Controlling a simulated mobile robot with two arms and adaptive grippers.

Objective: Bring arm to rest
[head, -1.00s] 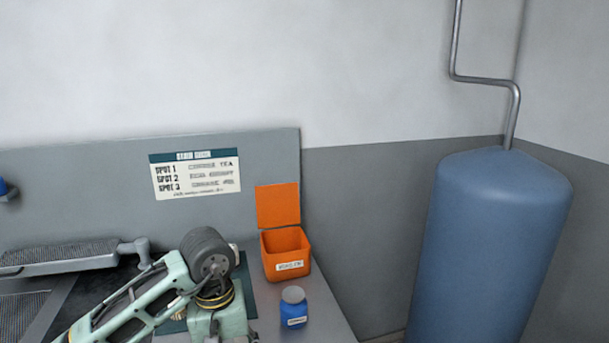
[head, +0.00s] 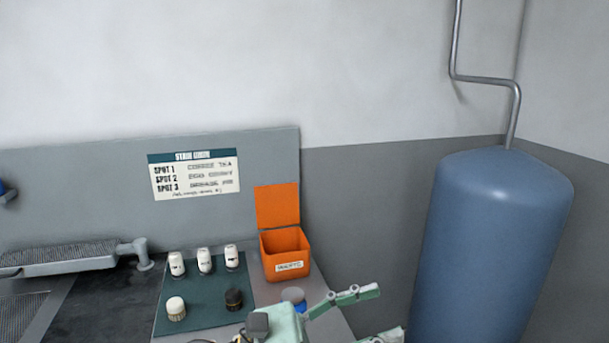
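My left gripper (head: 386,313) is at the bottom centre of the head view. Its pale green body hides part of the bench's front edge. Its two fingers point right and are spread apart, with nothing seen between them. The upper finger passes in front of or close beside a blue jar with a grey lid (head: 293,294), which is partly hidden; I cannot tell whether they touch. The rest of the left arm is mostly out of view. My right gripper is not in view.
A dark green mat (head: 205,290) holds three white bottles (head: 204,261), a cream-topped item (head: 176,308) and a dark-topped item (head: 234,299). An orange bin (head: 286,253) stands open behind the jar. A blue tank (head: 500,250) stands right. A metal arm-board (head: 60,258) is left.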

